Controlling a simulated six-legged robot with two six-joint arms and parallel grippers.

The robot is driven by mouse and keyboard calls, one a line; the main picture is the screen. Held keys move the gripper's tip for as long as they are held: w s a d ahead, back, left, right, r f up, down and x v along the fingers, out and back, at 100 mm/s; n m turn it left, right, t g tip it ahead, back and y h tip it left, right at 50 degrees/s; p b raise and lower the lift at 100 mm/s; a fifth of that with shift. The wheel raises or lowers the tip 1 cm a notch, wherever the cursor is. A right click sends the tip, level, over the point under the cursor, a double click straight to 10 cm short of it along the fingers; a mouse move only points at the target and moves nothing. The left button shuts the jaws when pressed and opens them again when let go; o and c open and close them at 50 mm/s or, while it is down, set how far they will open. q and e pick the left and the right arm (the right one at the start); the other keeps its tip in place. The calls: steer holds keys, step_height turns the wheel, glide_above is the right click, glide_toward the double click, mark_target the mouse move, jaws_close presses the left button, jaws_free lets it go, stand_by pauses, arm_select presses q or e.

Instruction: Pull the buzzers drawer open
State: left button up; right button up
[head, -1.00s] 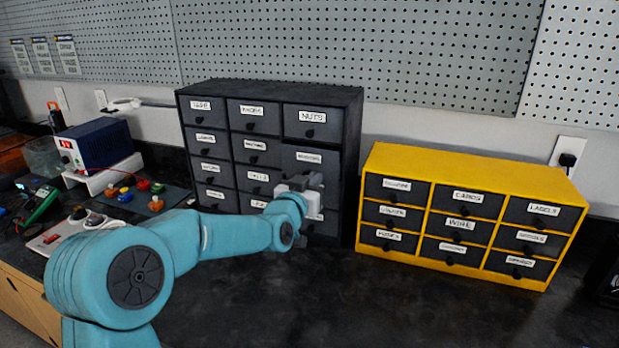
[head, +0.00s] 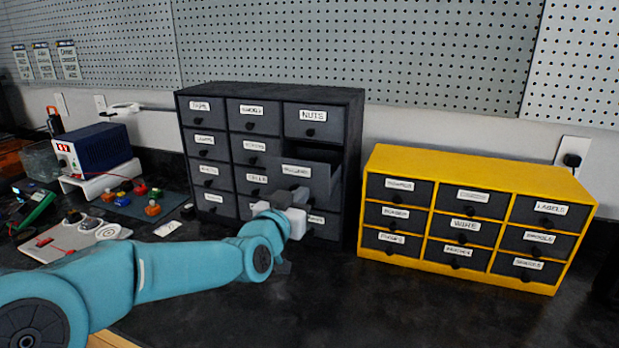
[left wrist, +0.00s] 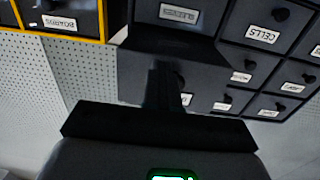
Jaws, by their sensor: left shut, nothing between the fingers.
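The black drawer cabinet (head: 270,92) stands against the wall. In its right column, the second drawer down, the buzzers drawer (head: 320,178), stands out from the cabinet, with a dark gap above its front. Its label is blurred; it also shows upside down in the left wrist view (left wrist: 178,13). My left gripper (head: 300,194) is shut and empty at the lower part of this drawer's front. It hides the knob, so I cannot tell whether the fingers touch it. My right gripper is not in view.
A yellow cabinet (head: 476,184) of several shut drawers stands to the right. A blue device (head: 95,147) and small coloured parts on a mat (head: 167,206) lie to the left. The dark worktop (head: 330,300) is clear in front.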

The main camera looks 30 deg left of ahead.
arm_select(q)
steer(key=shift+a+r+b+v, duration=0.15)
steer(key=shift+b+v, duration=0.15)
steer(key=shift+v, duration=0.7)
steer(key=shift+a+r+b+v, duration=0.1)
steer(key=shift+a+b+v, duration=0.15)
steer(key=shift+v, duration=0.8)
steer(key=shift+s+d+f, duration=0.2)
steer(key=shift+s+f, duration=0.05)
steer(key=shift+f, duration=0.05)
steer(key=o, duration=0.5)
steer(key=s, duration=0.3)
steer(key=shift+s+r+b, duration=0.25)
steer(key=shift+b, duration=0.1)
steer(key=shift+c, duration=0.2)
steer(key=shift+s+d+f, duration=0.3)
steer(key=shift+s+d, duration=0.05)
steer(key=shift+d, duration=0.15)
